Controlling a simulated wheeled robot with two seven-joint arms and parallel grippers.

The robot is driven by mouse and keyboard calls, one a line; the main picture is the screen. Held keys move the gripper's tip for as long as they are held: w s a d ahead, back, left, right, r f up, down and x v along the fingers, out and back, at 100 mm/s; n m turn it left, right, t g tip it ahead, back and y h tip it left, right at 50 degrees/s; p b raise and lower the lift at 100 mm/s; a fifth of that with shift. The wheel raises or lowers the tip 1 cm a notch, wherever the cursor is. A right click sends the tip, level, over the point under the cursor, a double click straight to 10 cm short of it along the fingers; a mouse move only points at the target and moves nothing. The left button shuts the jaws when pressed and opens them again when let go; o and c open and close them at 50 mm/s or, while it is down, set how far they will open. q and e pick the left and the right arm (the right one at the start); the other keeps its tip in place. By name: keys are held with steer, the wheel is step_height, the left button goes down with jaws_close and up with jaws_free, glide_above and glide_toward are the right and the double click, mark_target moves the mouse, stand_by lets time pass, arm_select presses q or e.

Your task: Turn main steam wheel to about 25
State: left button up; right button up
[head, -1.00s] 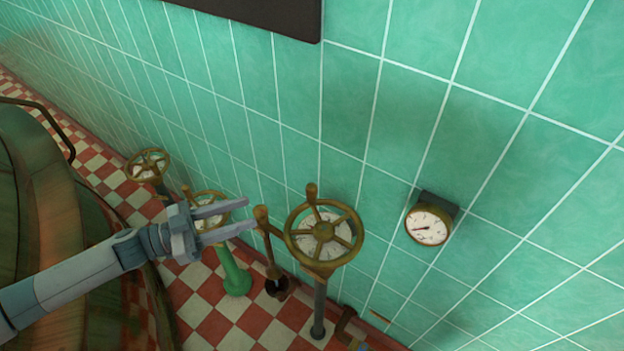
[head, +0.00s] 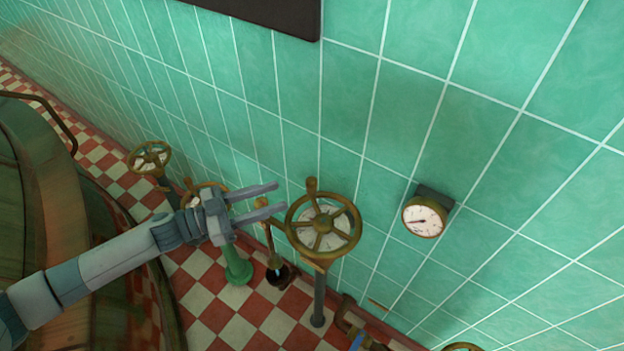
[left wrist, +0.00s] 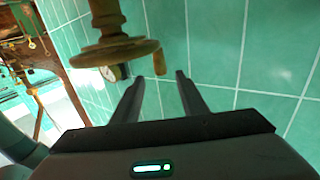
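A brass handwheel (head: 341,246) with spokes, an upright knob on its rim and a pale dial behind it stands on a dark post near the wall. I take it as the main steam wheel, though no label is readable. My left gripper (head: 270,198) is open and empty, just left of this wheel's rim, with its fingers pointing right. Whether it touches the rim cannot be told. In the left wrist view the wheel (left wrist: 118,52) and its knob (left wrist: 160,62) appear beyond the open fingers (left wrist: 157,84). My right gripper is out of view.
A round gauge (head: 424,217) hangs on the green tiled wall, its marks too small to read. A brass lever (head: 269,240) stands left of the wheel. Another wheel (head: 150,158) and a green pedestal (head: 237,266) stand farther left. A large copper vessel (head: 100,270) fills the lower left.

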mark_target(312, 185)
arm_select(q)
steer(key=p+x, duration=0.3)
steer(key=x, duration=0.6)
steer(key=shift+w+d+r, duration=0.1)
steer(key=shift+d, duration=0.25)
steer(key=shift+w+d, duration=0.2)
steer(key=shift+d, duration=0.25)
steer(key=shift+c, duration=0.3)
jaws_close()
